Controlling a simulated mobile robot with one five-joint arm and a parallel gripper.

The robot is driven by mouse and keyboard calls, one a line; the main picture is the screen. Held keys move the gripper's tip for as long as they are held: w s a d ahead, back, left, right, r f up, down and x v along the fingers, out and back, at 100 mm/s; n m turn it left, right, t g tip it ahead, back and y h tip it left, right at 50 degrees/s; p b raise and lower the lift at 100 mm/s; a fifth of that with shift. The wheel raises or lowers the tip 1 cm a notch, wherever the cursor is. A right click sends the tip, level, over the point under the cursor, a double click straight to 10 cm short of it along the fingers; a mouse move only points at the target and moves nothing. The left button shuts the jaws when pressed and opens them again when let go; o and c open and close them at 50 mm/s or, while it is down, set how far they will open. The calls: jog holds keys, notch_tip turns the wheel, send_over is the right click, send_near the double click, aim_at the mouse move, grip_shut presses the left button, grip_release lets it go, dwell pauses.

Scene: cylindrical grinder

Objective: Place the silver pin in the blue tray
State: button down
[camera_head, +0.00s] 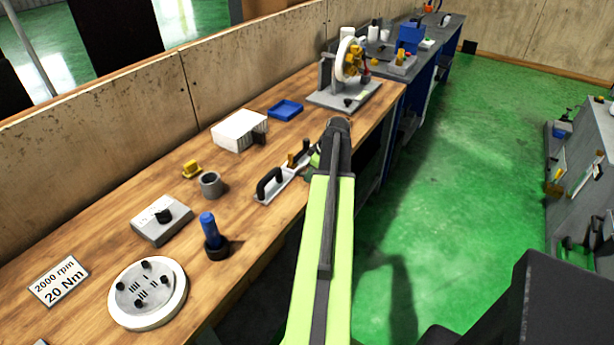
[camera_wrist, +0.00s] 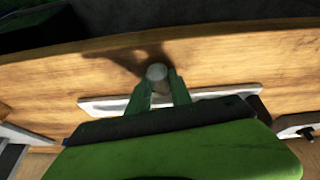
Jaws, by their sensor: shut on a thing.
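The silver pin (camera_wrist: 157,73) shows in the wrist view as a pale round end between the two green fingers of my gripper (camera_wrist: 159,82), which is shut on it. In the head view a bit of my gripper (camera_head: 314,161) shows beside the arm's end, over the bench's front edge; I cannot make out the pin there. The blue tray (camera_head: 286,109) lies on the bench further back and to the left of my gripper, near the wall. It looks empty and is not seen in the wrist view.
A grey plate with black handles (camera_head: 282,184) lies just left of my gripper. A white box (camera_head: 239,129) stands left of the tray, and a grinder-like machine with a wheel (camera_head: 348,60) stands right of it. A grey cup (camera_head: 211,185) and blue-handled tool (camera_head: 208,226) are nearer.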

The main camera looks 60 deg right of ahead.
notch_tip(320, 180, up, 5)
jog(key=p, duration=0.4)
jog(key=shift+f, duration=0.15)
jog(key=s+d+r+p, duration=0.4)
jog(key=s+r+p, duration=0.2)
jog(key=s, duration=0.4)
jog(key=shift+s+d+p, duration=0.2)
jog(key=shift+s+p, duration=0.15)
jog(key=shift+s, duration=0.05)
jog(key=shift+r, duration=0.1)
